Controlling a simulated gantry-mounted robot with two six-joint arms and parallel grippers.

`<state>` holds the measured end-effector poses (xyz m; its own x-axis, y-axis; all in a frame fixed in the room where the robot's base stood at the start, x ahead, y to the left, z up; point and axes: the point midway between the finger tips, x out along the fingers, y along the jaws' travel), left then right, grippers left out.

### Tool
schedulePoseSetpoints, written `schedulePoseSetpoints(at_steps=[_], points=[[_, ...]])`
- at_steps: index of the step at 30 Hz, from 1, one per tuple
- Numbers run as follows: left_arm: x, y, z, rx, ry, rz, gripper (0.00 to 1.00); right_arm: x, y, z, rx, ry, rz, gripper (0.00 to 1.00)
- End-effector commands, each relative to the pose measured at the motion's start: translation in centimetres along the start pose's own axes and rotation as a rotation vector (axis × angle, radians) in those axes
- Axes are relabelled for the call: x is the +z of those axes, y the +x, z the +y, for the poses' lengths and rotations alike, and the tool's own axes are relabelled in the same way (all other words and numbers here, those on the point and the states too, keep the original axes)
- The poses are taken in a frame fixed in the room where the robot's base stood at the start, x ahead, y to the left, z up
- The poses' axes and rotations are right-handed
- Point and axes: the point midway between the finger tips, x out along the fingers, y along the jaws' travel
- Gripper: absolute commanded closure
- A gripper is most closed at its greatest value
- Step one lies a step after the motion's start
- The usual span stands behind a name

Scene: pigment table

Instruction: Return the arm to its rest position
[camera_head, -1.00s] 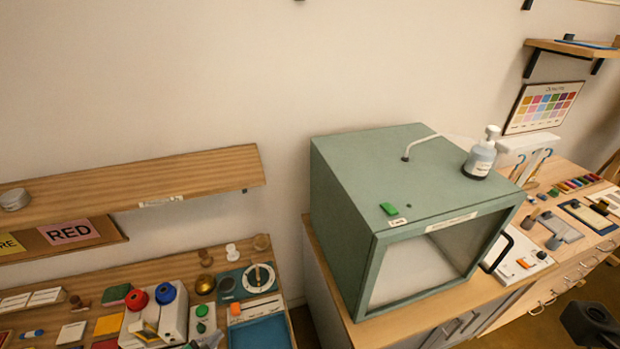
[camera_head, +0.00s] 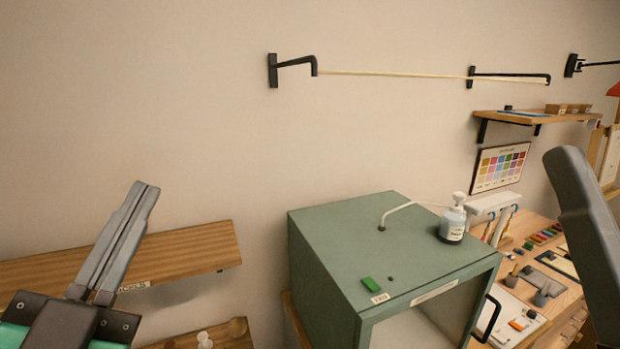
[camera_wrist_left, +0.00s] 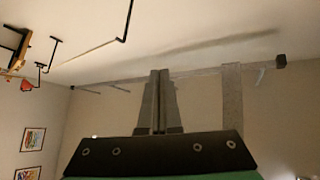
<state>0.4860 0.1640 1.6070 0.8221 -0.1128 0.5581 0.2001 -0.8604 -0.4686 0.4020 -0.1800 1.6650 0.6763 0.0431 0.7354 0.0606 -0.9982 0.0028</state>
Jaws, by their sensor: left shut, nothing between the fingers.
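My left gripper (camera_head: 132,215) comes in at the lower left of the head view, its two grey fingers pressed together and pointing up in front of the wall and the wooden shelf. It is empty. In the left wrist view the same gripper (camera_wrist_left: 158,80) shows with its fingers shut, nothing between them, against the wall and ceiling.
A wooden shelf (camera_head: 195,253) is behind my left gripper. Wall brackets carry a pale rod (camera_head: 400,74). A colour chart (camera_head: 499,167) hangs at right. The wall between is clear.

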Motion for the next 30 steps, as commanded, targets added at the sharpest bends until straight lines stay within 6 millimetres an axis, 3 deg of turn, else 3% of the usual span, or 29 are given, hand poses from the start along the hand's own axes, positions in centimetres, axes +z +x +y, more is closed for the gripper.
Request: schedulePoseSetpoints(at_steps=[1, 3, 5, 6, 7, 9, 16, 21, 30], points=[[-3.3, -0.8, -1.9, -0.051, -0.072, 0.073, 1.00, 0.0, 0.0, 0.0, 0.000, 0.000, 0.000, 0.24], [-6.9, -2.7, -4.6, -0.116, -0.211, 0.165, 1.00, 0.0, 0.0, 0.0, 0.000, 0.000, 0.000, 0.24], [-8.2, -4.2, -5.9, -0.142, -0.374, 0.213, 1.00, 0.0, 0.0, 0.0, 0.000, 0.000, 0.000, 0.24], [-7.9, -4.1, -5.9, -0.135, -0.487, 0.213, 1.00, 0.0, 0.0, 0.0, 0.000, 0.000, 0.000, 0.24], [-8.1, -3.9, -6.0, -0.125, -0.569, 0.215, 1.00, -0.2, 0.2, 0.0, 0.000, 0.000, -0.001, 0.24], [-11.6, -0.9, -8.5, -0.126, -0.549, 0.214, 1.00, -3.7, 4.1, 0.0, 0.000, 0.000, -0.002, 0.24], [-17.4, 4.0, -12.4, -0.125, -0.547, 0.211, 1.00, -9.6, 10.4, 0.0, 0.000, 0.000, 0.001, 0.24], [-19.1, 5.4, -13.6, -0.124, -0.546, 0.209, 1.00, -11.3, 12.3, 0.0, 0.000, 0.000, 0.000, 0.24], [-18.9, 5.2, -13.4, -0.124, -0.546, 0.209, 1.00, -11.1, 12.0, 0.0, 0.000, 0.000, -0.001, 0.24]])
